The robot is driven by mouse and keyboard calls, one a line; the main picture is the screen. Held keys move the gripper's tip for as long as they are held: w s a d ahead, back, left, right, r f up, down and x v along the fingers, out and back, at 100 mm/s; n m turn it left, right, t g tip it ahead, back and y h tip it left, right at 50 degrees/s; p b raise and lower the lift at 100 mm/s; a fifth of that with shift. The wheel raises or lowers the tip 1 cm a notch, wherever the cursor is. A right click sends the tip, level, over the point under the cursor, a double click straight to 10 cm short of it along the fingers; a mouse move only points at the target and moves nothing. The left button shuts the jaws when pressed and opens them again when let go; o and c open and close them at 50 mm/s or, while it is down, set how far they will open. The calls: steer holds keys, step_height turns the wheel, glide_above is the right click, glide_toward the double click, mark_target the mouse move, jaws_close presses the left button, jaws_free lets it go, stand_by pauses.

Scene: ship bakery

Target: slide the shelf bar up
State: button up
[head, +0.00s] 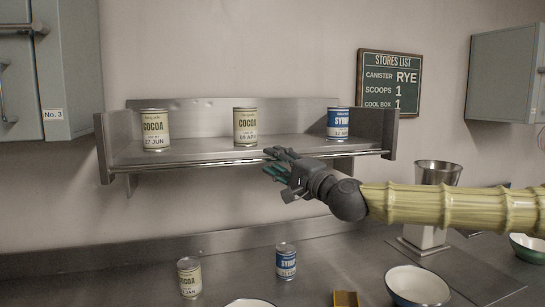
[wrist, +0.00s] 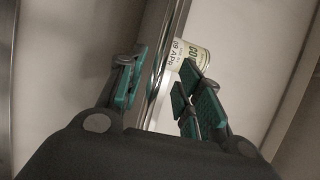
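The shelf bar (head: 200,163) is a thin metal rod running along the front edge of the steel wall shelf (head: 195,152). It is low, about level with the shelf board. My gripper (head: 278,162) is at the bar, right of its middle, with its fingers pointing left toward the shelf. In the wrist view the bar (wrist: 161,75) passes between the teal-padded fingers of my gripper (wrist: 158,88). The fingers are apart, with a gap on each side of the bar. My gripper hides a short stretch of the bar in the head view.
On the shelf stand two cocoa tins (head: 155,130) (head: 245,127) and a blue syrup tin (head: 338,123). The middle cocoa tin is close behind my gripper. Below, the counter holds another cocoa tin (head: 190,277), a syrup tin (head: 286,261) and bowls (head: 418,287).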

steer(key=shift+f+x, duration=0.2)
steer(key=shift+x, duration=0.9)
steer(key=shift+s, duration=0.1)
jaws_close()
step_height(320, 180, up, 9)
steer(key=shift+d+f+p, duration=0.1)
steer(key=shift+f+p, duration=0.1)
steer(key=shift+p, duration=0.65)
jaws_free()
steer(key=shift+f, duration=0.1)
